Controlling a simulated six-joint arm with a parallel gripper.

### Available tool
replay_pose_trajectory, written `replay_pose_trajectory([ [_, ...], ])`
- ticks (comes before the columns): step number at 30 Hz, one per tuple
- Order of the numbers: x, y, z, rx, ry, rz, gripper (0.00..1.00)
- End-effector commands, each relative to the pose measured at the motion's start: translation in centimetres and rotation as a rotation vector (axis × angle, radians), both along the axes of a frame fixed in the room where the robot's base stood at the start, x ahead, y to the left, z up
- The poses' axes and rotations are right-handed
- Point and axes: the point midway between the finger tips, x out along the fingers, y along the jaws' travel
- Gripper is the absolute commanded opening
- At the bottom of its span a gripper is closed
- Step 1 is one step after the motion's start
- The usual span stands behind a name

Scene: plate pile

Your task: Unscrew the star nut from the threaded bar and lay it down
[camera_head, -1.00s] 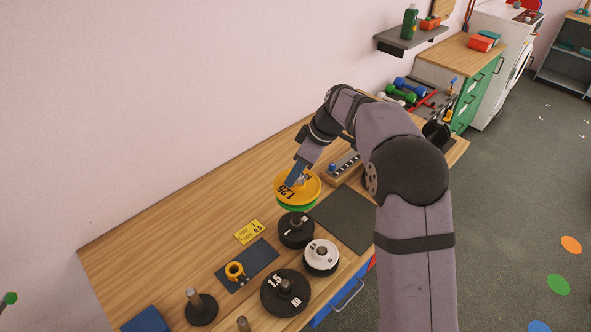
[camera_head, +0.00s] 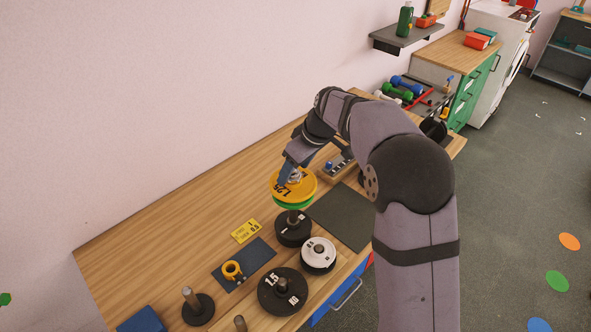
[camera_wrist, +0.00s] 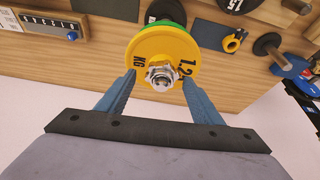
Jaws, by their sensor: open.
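A silver star nut (camera_wrist: 161,75) sits on the threaded bar, against the face of a yellow 1.25 kg plate (camera_head: 302,188). The bar's end (camera_wrist: 162,81) shows in the middle of the nut. My gripper (camera_wrist: 159,82) is open, with one blue finger on each side of the nut and clear gaps between. In the head view my gripper (camera_head: 289,179) is just over the yellow plate and partly hides the nut. A green plate (camera_head: 294,205) lies under the yellow one on the same bar.
Black plates (camera_head: 292,230) stand below the bar, beside a white plate (camera_head: 318,252) and a large 1.5 plate (camera_head: 268,298). A yellow collar (camera_head: 231,270) lies on a dark mat (camera_head: 258,252). A grey mat (camera_head: 345,218) at right is bare.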

Motion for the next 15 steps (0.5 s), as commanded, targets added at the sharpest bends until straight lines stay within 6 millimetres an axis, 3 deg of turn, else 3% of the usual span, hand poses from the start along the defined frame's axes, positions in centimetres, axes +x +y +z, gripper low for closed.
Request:
replay_pose_trajectory([
  [15, -0.05, 0.08, 0.25, -0.002, -0.001, -0.441, 0.6],
])
